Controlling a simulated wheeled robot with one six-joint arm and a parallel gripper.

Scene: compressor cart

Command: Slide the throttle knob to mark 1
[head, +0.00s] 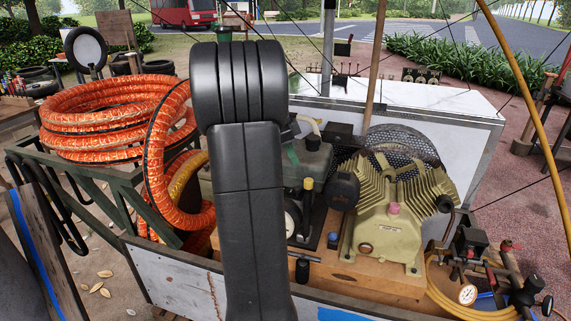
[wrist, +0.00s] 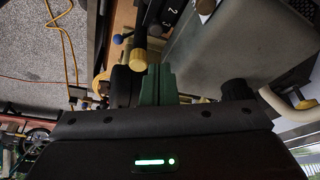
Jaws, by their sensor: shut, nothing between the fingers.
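The throttle knob is a black post with a yellow cap (head: 307,184), standing on a dark plate beside the engine in the head view. In the wrist view its yellow end (wrist: 138,60) is near the picture's middle. The dark marked plate (wrist: 165,13) shows at the top edge there, with a 2 and another numeral legible; mark 1 cannot be made out. My gripper's green fingers (wrist: 156,86) are shut and empty, just right of and below the yellow end in the wrist view. Contact cannot be told. In the head view my arm hides most of the gripper.
A finned tan compressor (head: 395,215) stands right of the knob, and a grey-green tank (head: 312,163) behind it. Orange hose coils (head: 105,115) lie at the left. A small black knob (head: 303,268) stands in front. A gauge (head: 467,294) sits at the right.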

